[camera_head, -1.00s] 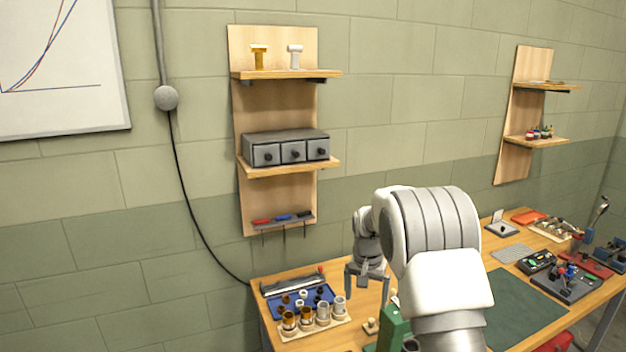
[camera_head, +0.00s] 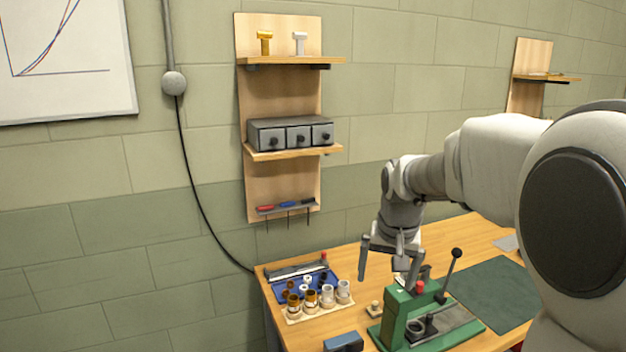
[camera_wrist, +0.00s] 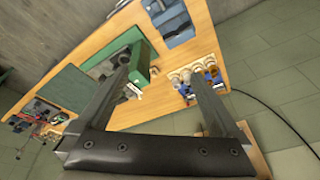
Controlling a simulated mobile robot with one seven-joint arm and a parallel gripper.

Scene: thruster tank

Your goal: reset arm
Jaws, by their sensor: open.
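My gripper (camera_head: 388,262) is open and empty above the workbench (camera_head: 350,262). Its fingers point down, apart from each other, in the head view. In the wrist view my gripper (camera_wrist: 165,85) also shows with its two fingers spread wide and nothing between them touching. My arm reaches in from the right side of the head view, and its links hide the right part of the bench. The green press (camera_head: 398,318) with a black lever stands just below and right of my gripper.
Left of my gripper, a rack of brown and white cups (camera_head: 318,300) and a blue tray (camera_head: 312,287) lie on the bench. A dark green mat (camera_head: 497,290) lies to the right. The wall shelf (camera_head: 292,152) with grey drawers (camera_head: 290,134) hangs behind. A blue block (camera_head: 343,342) sits at the front.

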